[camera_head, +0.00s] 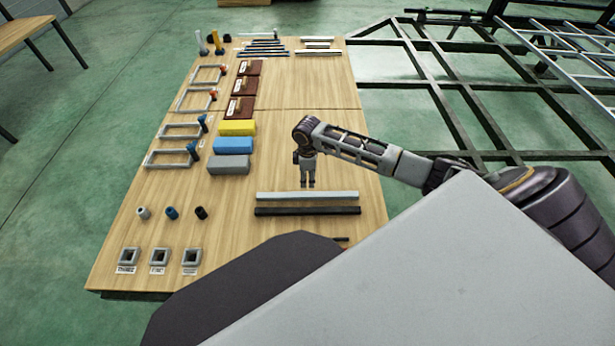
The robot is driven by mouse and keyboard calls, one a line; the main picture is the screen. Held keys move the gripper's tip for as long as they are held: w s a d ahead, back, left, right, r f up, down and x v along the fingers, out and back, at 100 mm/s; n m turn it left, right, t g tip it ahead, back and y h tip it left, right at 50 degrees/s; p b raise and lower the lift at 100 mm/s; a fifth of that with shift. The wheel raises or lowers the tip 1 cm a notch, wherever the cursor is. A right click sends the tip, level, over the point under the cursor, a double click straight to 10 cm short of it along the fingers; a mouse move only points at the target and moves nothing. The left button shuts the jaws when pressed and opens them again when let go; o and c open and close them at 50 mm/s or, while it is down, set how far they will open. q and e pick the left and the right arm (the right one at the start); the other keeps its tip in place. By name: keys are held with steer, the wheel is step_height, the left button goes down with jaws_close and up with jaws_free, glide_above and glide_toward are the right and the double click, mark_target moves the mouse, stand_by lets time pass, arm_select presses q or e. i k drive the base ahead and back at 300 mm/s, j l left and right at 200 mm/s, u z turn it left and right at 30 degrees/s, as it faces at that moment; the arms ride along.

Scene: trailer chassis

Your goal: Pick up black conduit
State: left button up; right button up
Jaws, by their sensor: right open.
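A long black conduit (307,211) lies flat across the near part of the wooden table. A light grey bar (307,196) of similar length lies parallel just behind it. My right gripper (307,187) points down with its fingers apart and empty, and appears in the picture just behind the grey bar. Its height above the table is hard to tell. My left gripper is not in view.
Yellow, blue and grey blocks (229,165) sit left of my gripper. Short cylinders (172,213) and labelled square sockets (159,257) stand at the near left. The table (310,90) is clear behind my gripper. A dark chassis frame (480,105) stands right.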

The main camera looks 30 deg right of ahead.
mark_target(348, 210)
steer(key=k, duration=1)
